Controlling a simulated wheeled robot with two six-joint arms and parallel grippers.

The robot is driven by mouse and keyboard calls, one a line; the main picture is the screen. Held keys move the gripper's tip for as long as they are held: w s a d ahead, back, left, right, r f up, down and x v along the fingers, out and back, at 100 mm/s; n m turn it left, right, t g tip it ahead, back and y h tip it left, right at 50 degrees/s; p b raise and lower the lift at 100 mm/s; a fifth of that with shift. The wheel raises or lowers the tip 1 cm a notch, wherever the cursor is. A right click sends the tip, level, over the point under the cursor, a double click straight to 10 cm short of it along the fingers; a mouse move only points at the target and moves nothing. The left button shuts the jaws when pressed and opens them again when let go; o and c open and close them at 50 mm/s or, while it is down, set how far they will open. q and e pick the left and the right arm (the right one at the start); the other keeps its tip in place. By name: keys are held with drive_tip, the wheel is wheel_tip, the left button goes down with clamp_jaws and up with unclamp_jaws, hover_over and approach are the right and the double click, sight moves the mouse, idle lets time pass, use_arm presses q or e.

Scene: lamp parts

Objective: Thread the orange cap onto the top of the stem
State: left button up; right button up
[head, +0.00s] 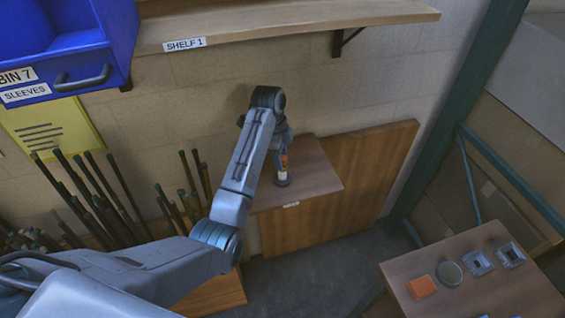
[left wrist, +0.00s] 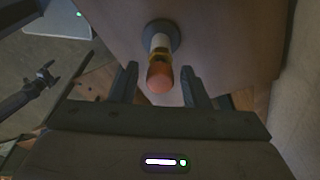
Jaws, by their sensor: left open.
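The orange cap (left wrist: 160,78) shows between my left gripper's fingers, at the top end of the stem. In the head view the orange cap (head: 284,160) and the white stem (head: 282,175) stand upright on the wooden bench. My left gripper (left wrist: 161,88) is open, one finger on each side of the cap, with gaps visible. The gripper (head: 280,138) is partly hidden by its arm in the head view. How far the cap is threaded cannot be seen.
The wooden bench (head: 315,178) stands against the wall, below a shelf (head: 285,20). Several dark rods (head: 95,205) stand at left below a blue bin (head: 75,50). A right-hand table (head: 475,297) holds an orange square (head: 422,286), a round disc (head: 449,273) and two square parts.

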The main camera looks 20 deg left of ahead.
use_arm(q)
drive_tip(key=n, duration=0.3)
drive_tip(key=shift+n+t, duration=0.3)
drive_tip(key=shift+t, duration=0.1)
drive_tip(key=n, duration=0.3)
drive_tip(key=shift+s+d+n, duration=0.15)
drive_tip(key=shift+n, duration=0.25)
drive_tip(key=n+t+y, duration=0.1)
drive_tip(key=n, duration=0.5)
drive_tip(key=shift+s+d+n, duration=0.1)
drive_tip(key=shift+d+n, duration=0.05)
drive_tip(key=shift+n, duration=0.15)
drive_tip(key=n+y, duration=0.1)
drive_tip(key=n, duration=0.4)
drive_tip(key=shift+d, duration=0.1)
drive_tip(key=n, duration=0.4)
drive_tip(key=shift+d+y, duration=0.1)
drive_tip(key=shift+y, duration=0.2)
clamp_jaws()
drive_tip(key=m, duration=0.4)
drive_tip(key=shift+a+m+h, duration=0.2)
drive_tip(key=shift+m+h, duration=0.3)
drive_tip(key=shift+m, duration=1)
